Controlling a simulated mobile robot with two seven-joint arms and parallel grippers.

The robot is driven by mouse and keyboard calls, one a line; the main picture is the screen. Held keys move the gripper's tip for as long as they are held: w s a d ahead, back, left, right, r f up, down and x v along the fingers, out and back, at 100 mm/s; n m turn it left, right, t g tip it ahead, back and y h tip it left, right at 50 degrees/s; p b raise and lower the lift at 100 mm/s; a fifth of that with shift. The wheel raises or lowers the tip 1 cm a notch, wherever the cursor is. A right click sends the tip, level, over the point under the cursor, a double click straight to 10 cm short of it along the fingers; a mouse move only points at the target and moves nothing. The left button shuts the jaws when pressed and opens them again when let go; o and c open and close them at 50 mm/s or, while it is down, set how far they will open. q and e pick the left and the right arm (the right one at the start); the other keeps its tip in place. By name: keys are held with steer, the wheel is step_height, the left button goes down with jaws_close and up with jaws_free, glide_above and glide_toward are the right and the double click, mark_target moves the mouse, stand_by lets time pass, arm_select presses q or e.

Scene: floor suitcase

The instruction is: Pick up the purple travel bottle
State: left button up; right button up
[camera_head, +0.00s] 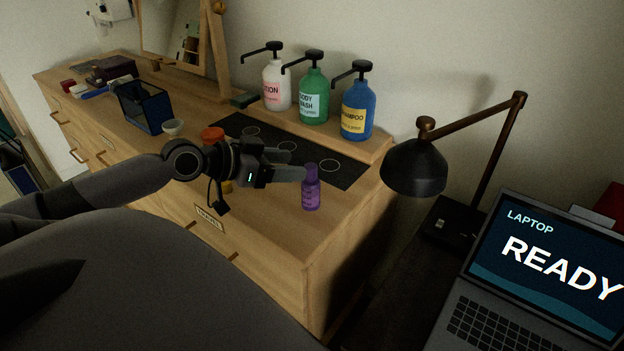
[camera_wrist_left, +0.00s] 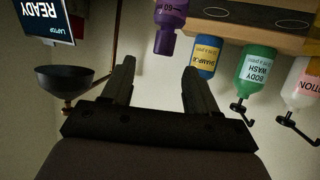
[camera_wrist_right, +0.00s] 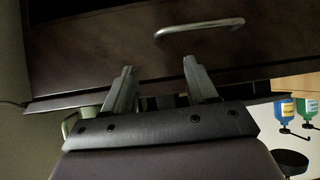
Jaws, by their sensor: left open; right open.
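The purple travel bottle (camera_head: 311,190) stands upright on the wooden dresser top near its right front part. My left gripper (camera_head: 303,173) reaches in from the left at about the height of the bottle's upper part, its fingertips close to it; I cannot tell whether they touch. The left wrist view is upside down; there the bottle (camera_wrist_left: 170,32) appears beyond the open, empty fingers (camera_wrist_left: 157,75). My right gripper (camera_wrist_right: 160,75) is open and empty in the right wrist view, facing a dark drawer front with a metal handle.
White lotion (camera_head: 276,86), green body wash (camera_head: 313,97) and blue shampoo (camera_head: 357,110) pump bottles stand behind on a raised shelf. A dark mat with ring marks (camera_head: 290,148) lies before them. An orange-capped container (camera_head: 212,136) is near my left wrist. A lamp (camera_head: 414,168) and laptop (camera_head: 545,262) are right.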

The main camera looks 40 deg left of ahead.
mark_target(312, 165)
arm_select(q)
steer(key=x, duration=0.3)
steer(key=shift+w+a, duration=0.15)
steer(key=shift+a, duration=0.1)
steer(key=shift+b+x, duration=0.3)
steer(key=shift+x, duration=0.6)
jaws_close()
